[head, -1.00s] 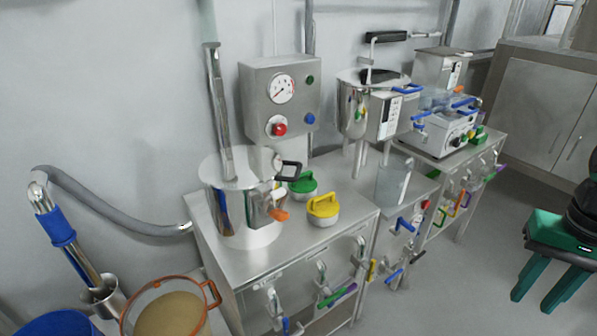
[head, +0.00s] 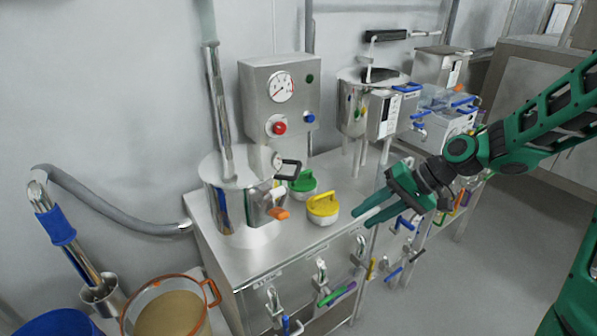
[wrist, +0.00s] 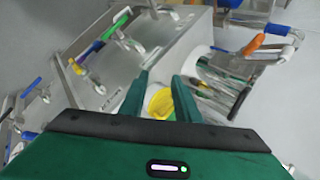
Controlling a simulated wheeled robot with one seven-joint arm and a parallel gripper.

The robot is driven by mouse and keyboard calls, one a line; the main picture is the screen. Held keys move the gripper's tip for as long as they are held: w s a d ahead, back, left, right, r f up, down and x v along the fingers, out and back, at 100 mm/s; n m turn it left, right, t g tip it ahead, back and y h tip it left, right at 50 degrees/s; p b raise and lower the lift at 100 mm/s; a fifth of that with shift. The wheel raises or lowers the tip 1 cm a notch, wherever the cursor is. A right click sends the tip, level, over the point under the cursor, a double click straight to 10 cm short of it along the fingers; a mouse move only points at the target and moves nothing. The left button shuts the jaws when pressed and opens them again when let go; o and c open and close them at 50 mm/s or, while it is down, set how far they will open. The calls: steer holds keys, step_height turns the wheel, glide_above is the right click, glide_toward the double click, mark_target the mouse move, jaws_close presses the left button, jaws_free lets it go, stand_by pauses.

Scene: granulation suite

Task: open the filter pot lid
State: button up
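A shiny steel pot (head: 240,212) stands on the near bench, with a pipe rising from its flat top, a black handle (head: 290,168) and an orange-handled fitting (head: 279,213) on its right side. Its top looks closed. The wrist view shows the pot (wrist: 218,82), its black handle (wrist: 240,101) and orange lever (wrist: 252,46). My gripper (head: 362,219) is open and empty above the bench's right edge, right of the pot and apart from it. In the wrist view, my gripper (wrist: 160,78) has its fingers spread, with a yellow-handled round piece (wrist: 160,103) beyond them.
The yellow-handled piece (head: 322,208) and a green-handled one (head: 303,184) sit right of the pot. A gauge box (head: 262,100) stands behind. A second steel pot (head: 350,115) is farther right. Colored-handled valves line the bench front. A sieve (head: 172,310) is at lower left.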

steer(key=w+a+r+y, duration=0.3)
steer(key=a, duration=0.2)
steer(key=t+y, duration=0.2)
steer(key=y, duration=0.2)
glide_toward(298, 167)
steer(key=shift+m, duration=0.4)
steer(key=x, duration=1)
steer(key=shift+s+f, duration=0.1)
steer(key=shift+f, duration=0.3)
steer(key=shift+g, duration=0.3)
jaws_close()
